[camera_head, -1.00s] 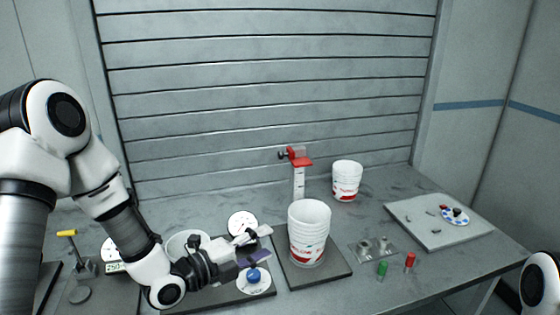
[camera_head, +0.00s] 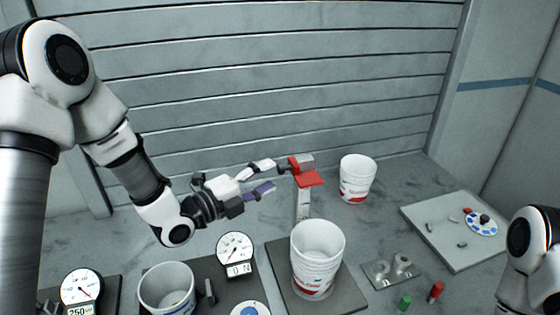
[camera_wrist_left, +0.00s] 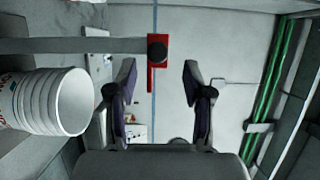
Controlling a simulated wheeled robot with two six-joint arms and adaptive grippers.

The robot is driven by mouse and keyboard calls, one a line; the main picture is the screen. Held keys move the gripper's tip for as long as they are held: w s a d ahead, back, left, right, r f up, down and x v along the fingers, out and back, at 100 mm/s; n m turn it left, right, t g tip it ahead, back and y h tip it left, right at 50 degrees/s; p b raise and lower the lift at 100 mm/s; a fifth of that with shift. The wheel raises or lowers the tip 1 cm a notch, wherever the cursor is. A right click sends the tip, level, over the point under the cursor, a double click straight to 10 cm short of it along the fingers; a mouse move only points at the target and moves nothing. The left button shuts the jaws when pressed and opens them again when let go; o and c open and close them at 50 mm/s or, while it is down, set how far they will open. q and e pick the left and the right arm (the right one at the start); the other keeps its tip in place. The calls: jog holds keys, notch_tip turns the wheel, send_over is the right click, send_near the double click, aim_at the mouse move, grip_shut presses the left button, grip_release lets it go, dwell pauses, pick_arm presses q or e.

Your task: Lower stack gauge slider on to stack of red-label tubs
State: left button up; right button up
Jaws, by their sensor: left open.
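The stack gauge is an upright pale scale (camera_head: 303,204) with a red slider (camera_head: 310,179) high on it and a dark knob on the slider's left side. The stack of white red-label tubs (camera_head: 316,262) stands in front of the gauge, below the slider level. My left gripper (camera_head: 269,177) is open, its fingertips just left of the knob. In the left wrist view, the red slider (camera_wrist_left: 152,72) and its dark knob (camera_wrist_left: 157,50) show ahead between the open fingers (camera_wrist_left: 159,72). The tub stack (camera_wrist_left: 55,100) lies to the left there. I cannot tell whether a fingertip touches the knob. My right gripper is out of view.
Another red-label tub (camera_head: 357,180) stands behind right. A tub (camera_head: 167,289) and dial gauges (camera_head: 235,250) are at front left. A grey board (camera_head: 440,232) with small parts, a clear plate (camera_head: 388,271), and green (camera_head: 404,303) and red (camera_head: 436,292) pieces are at right.

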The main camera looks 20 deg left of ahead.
aim_at(279, 170)
pick_arm(q)
jog(key=x, duration=0.1)
jog(key=p+x, duration=0.1)
jog(key=x, duration=0.1)
jog(key=shift+w+d+r, duration=0.1)
jog(key=shift+d+r, duration=0.15)
jog(key=shift+d, duration=0.05)
jog(key=shift+w+f, duration=0.3)
jog(key=shift+w, duration=0.3)
jog(key=shift+w+f, duration=0.3)
jog(key=shift+w, duration=0.35)
jog(key=shift+s+r, duration=0.1)
jog(key=shift+s, duration=0.1)
jog(key=shift+s+r, duration=0.15)
jog(key=shift+s, duration=0.05)
jog(key=c, duration=0.3)
jog(key=shift+s+d, duration=0.1)
jog(key=shift+s, duration=0.05)
jog(key=c, duration=0.5)
jog(key=shift+o, duration=0.2)
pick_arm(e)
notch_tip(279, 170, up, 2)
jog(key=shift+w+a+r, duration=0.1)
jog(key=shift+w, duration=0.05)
pick_arm(q)
notch_tip(279, 170, down, 13)
jog(key=b, duration=1.3)
jog(key=shift+b, duration=0.4)
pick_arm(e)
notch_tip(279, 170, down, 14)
